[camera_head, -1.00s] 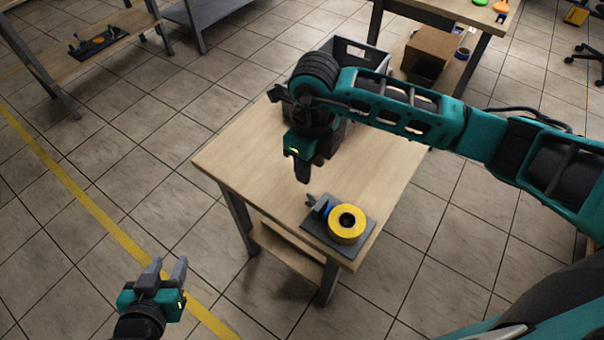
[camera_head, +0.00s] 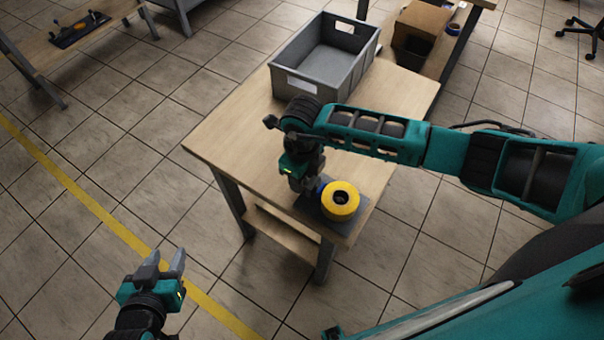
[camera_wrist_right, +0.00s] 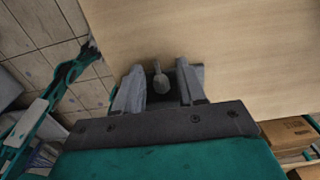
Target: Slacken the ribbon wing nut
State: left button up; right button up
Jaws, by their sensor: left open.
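A yellow ribbon roll (camera_head: 343,210) sits on a dark base plate (camera_head: 316,212) near the front corner of the wooden table. My right gripper (camera_head: 304,186) is low beside the roll, on its left, and hides that side of the holder in the head view. In the right wrist view a grey wing nut (camera_wrist_right: 162,79) shows between the two fingers of the right gripper (camera_wrist_right: 160,84). Gaps show on both sides of it, so the fingers are apart. My left gripper (camera_head: 165,261) is open and empty over the floor, away from the table.
A grey bin (camera_head: 312,88) stands at the table's far end. The wooden table top (camera_head: 232,128) is bare on the left. Another table with a dark tool (camera_head: 80,30) is at the upper left. A cardboard box (camera_head: 424,20) sits on a shelf behind.

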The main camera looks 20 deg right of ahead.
jog(key=c, duration=0.4)
grip_shut()
